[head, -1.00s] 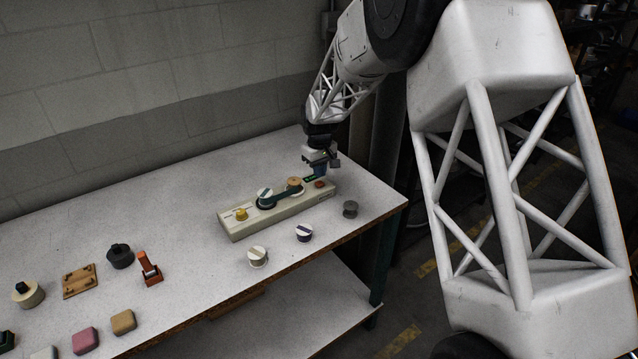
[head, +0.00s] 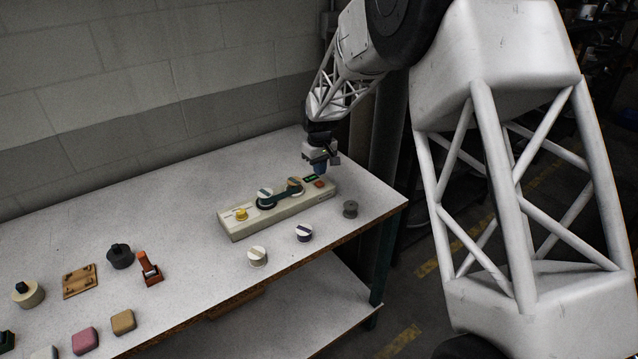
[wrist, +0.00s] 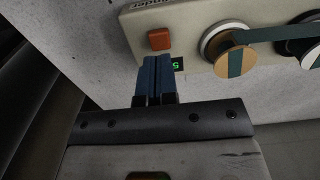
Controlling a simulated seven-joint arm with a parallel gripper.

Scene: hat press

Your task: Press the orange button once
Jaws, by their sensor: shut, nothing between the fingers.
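The orange button (head: 319,183) is a small square red-orange cap on the right end of a long cream device (head: 285,211). It shows clearly in the wrist view (wrist: 159,39), uncovered. My gripper (head: 320,173) is above the device's right end, just behind the button. In the wrist view, the two blue fingers (wrist: 156,60) are together with nothing between them. Their tips appear just short of the button and apart from it, though the height gap is hard to judge. A small green-lit display (wrist: 178,64) is right beside the fingertips.
A tan-topped wheel (wrist: 233,53) and a white-topped wheel (head: 265,194), joined by a dark green belt, sit left of the button. A yellow knob (head: 241,214) is at the device's left end. A grey knob (head: 350,208) and two white-topped knobs stand in front.

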